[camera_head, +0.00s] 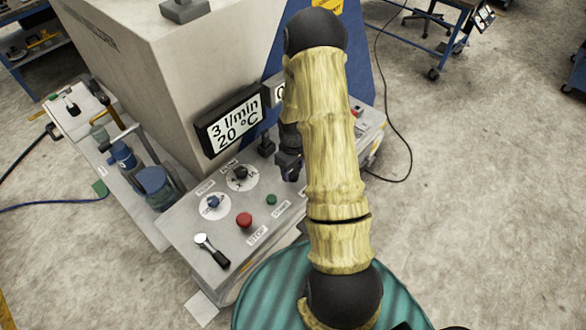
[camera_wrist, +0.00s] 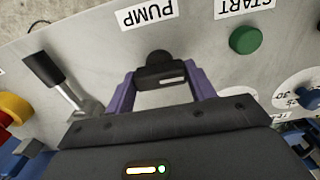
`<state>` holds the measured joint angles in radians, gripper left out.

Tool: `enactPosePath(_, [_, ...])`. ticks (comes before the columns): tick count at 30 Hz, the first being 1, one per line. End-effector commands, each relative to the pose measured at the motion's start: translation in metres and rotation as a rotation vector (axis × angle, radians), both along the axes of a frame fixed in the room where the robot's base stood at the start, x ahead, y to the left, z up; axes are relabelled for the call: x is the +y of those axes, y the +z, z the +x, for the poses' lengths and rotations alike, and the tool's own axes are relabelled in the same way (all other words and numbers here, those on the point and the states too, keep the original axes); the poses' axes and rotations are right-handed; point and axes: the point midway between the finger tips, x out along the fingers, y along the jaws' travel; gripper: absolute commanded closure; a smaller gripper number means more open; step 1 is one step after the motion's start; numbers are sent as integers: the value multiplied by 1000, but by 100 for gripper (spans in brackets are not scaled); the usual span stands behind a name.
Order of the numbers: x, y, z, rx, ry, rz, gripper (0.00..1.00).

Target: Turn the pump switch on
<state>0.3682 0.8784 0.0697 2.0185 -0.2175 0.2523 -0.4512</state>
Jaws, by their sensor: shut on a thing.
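The pump switch (camera_wrist: 160,66) is a dark knob with a small white mark on its face. It sits on the light grey panel below the upside-down PUMP label in the wrist view. My gripper (camera_wrist: 163,76) has its two purple fingers on either side of the switch and is shut on it.
A green START button (camera_wrist: 245,40) is right of the switch in the wrist view. A lever with a black handle (camera_wrist: 45,70) is to the left. In the head view, a red STOP button (camera_head: 244,219) and a display (camera_head: 232,121) reading 3 l/min, 20 °C show left of my arm.

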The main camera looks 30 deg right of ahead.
Motion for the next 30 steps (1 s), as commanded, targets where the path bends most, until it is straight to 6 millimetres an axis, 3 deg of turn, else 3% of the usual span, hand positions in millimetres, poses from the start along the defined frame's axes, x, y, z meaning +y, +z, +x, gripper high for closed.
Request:
enactPosePath(10, [0, 1, 2, -4, -8, -1, 68])
enactPosePath(11, [0, 1, 2, -4, -8, -1, 42])
enactPosePath(14, [0, 1, 1, -4, -8, -1, 24])
enactPosePath(24, [0, 2, 1, -2, -6, 0, 24])
enactPosePath(30, [-1, 17, 1, -4, -7, -1, 24])
